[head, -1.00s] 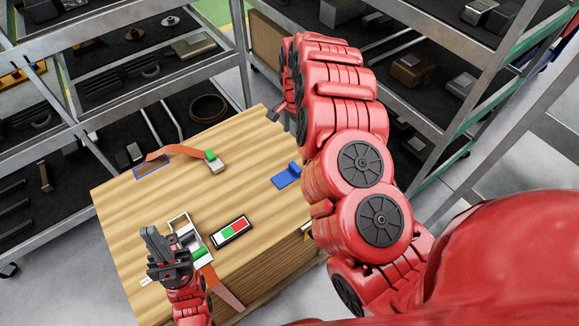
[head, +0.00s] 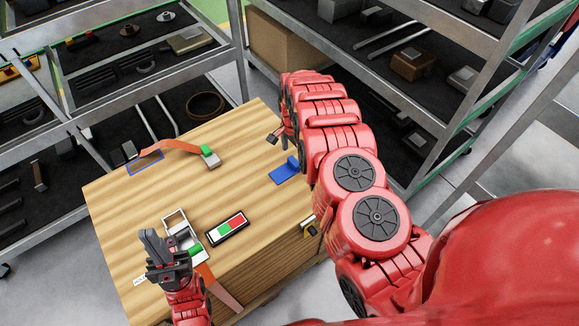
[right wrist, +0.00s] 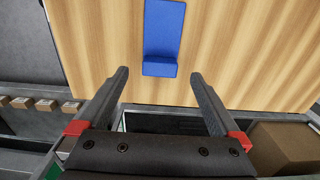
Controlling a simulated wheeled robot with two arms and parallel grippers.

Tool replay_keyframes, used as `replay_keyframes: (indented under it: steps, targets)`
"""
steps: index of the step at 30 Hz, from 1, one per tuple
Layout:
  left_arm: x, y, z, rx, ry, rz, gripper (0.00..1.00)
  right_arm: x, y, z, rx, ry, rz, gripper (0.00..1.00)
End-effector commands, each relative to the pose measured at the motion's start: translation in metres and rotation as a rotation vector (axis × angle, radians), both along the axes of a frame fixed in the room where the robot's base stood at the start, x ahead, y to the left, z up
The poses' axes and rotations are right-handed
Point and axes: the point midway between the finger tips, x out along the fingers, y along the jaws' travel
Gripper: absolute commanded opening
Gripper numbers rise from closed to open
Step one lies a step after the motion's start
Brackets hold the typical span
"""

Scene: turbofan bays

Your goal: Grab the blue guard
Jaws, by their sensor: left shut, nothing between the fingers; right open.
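The blue guard (head: 286,171) lies on the wooden worktop near its right edge, a flat plate with a raised lip at one end. In the right wrist view the blue guard (right wrist: 162,38) is ahead of the fingers, lip end nearest. My right gripper (right wrist: 160,85) is open and empty, its fingertips short of the guard and not touching it. In the head view my right gripper (head: 275,135) is at the far right of the worktop, partly hidden by my arm. My left gripper (head: 156,248) is shut and empty at the front left of the worktop.
An orange strap (head: 170,145) with a green-tipped piece lies at the back. Metal shelves (head: 250,62) stand behind and right.

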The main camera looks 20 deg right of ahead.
Motion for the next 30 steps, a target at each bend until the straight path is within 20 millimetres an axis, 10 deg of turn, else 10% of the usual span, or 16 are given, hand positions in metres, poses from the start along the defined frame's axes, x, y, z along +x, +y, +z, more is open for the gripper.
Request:
replay_keyframes:
  steps: [22,30]
  targets:
    - [0.000,0.000,0.009,0.000,0.000,0.000,0.00,0.000,0.000,-0.043,0.001,0.004,0.001,1.00]
    - [0.000,0.000,0.009,0.000,0.000,0.000,0.00,0.000,0.000,-0.043,0.001,0.004,0.001,0.55]
